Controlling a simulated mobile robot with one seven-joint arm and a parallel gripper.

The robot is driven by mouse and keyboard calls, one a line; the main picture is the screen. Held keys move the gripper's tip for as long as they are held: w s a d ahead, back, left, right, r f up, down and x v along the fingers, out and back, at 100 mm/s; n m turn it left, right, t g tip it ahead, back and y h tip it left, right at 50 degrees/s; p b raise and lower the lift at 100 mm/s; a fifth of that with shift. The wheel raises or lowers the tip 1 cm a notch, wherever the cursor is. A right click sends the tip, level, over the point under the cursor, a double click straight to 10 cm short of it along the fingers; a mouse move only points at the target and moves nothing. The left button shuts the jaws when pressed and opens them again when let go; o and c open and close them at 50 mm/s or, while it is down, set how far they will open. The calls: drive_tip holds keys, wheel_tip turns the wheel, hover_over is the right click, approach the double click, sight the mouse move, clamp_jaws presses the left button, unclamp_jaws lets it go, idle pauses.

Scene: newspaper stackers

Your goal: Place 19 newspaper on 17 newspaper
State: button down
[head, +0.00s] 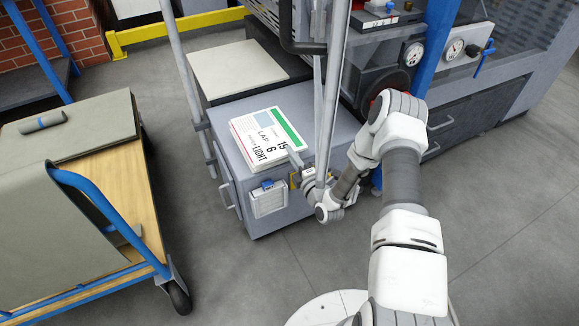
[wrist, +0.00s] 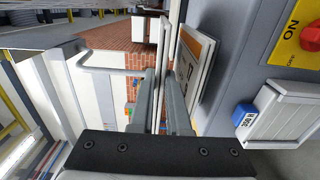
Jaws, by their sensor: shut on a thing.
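The 19 newspaper (head: 268,137), white with a green stripe and large black print, is over the grey cabinet top in the head view. My gripper (head: 296,160) is shut on its near right edge. In the wrist view my gripper's fingers (wrist: 160,78) pinch the held paper, seen edge-on as a thin pale strip. The 17 newspaper (wrist: 197,62), with an orange band, lies on the cabinet side of it, its printed face partly visible. The held paper is above it with a narrow gap. In the head view the 17 newspaper is hidden under the 19 newspaper.
The grey cabinet (head: 230,120) has a front box with a blue label (wrist: 244,117) and a yellow panel (wrist: 299,28). Upright poles stand close to my gripper. A blue-railed cart (head: 150,185) is at left.

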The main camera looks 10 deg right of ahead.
drive_tip(key=shift+a+f+b, duration=0.15)
drive_tip(key=shift+f+b, duration=0.25)
drive_tip(key=shift+f, duration=0.7)
drive_tip(key=shift+a+f+b, duration=0.1)
drive_tip(key=shift+f+b, duration=0.3)
drive_tip(key=shift+f, duration=0.65)
drive_tip(key=shift+f, duration=0.15)
drive_tip(key=c, duration=0.9)
unclamp_jaws()
